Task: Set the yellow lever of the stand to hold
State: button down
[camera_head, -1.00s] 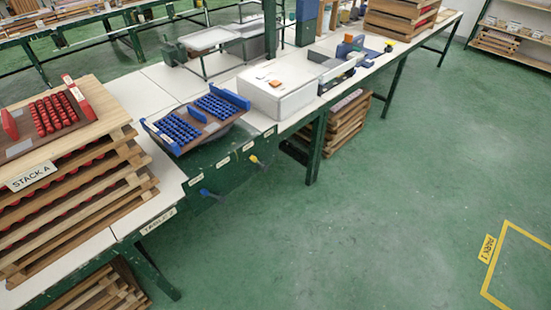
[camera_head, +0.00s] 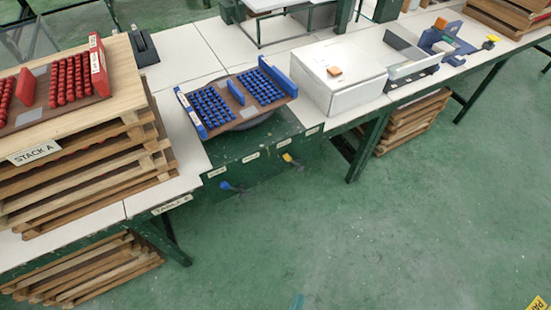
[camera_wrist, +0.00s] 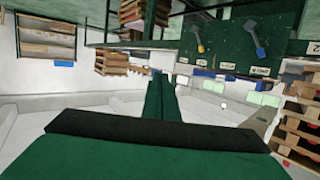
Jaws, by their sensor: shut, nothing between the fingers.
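The yellow lever (camera_head: 288,158) sits on the green front of the stand (camera_head: 232,165), right of a blue lever (camera_head: 229,187). In the wrist view, which appears upside down, the yellow lever (camera_wrist: 200,45) and the blue lever (camera_wrist: 256,38) show on the green panel, with small white labels along its edge. I cannot read which label is hold. A tray with blue pegs (camera_head: 232,97) rests on top of the stand. My gripper (camera_wrist: 160,80) is shut and empty, apart from both levers.
Stack A of wooden pallets (camera_head: 90,165), topped by red pieces (camera_head: 72,80), stands at left. A white box (camera_head: 340,95) stands right of the stand. A crate stack (camera_head: 412,122) is under the table. The green floor (camera_head: 390,240) in front is clear.

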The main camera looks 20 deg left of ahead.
aim_at(292, 161)
jog(key=w+a+f+n+y, duration=0.4)
jog(key=w+a+f+n, duration=0.1)
jog(key=w+n, duration=0.5)
jog(key=w+a+f+n+y, duration=0.4)
jog(key=w+a+f+n, duration=0.2)
jog(key=w+n, duration=0.5)
jog(key=w+a+f+n+y, duration=0.4)
jog(key=w+a+f+n, duration=0.1)
jog(key=w+n, duration=0.5)
jog(key=shift+w+a+f+n+g, duration=0.2)
jog(key=shift+w+f+n+g, duration=0.3)
jog(key=shift+w, duration=0.7)
jog(key=shift+w, duration=0.1)
jog(key=shift+t, duration=0.3)
jog(key=x, duration=0.3)
jog(key=d+r+x, duration=0.1)
jog(key=x, duration=0.3)
jog(key=w+x, duration=0.1)
jog(key=x, duration=0.2)
jog(key=shift+w+d+r, duration=0.2)
jog(key=shift+w+d, duration=0.05)
jog(key=shift+w, duration=0.05)
jog(key=shift+w+d+r, duration=0.3)
jog(key=shift+w, duration=0.1)
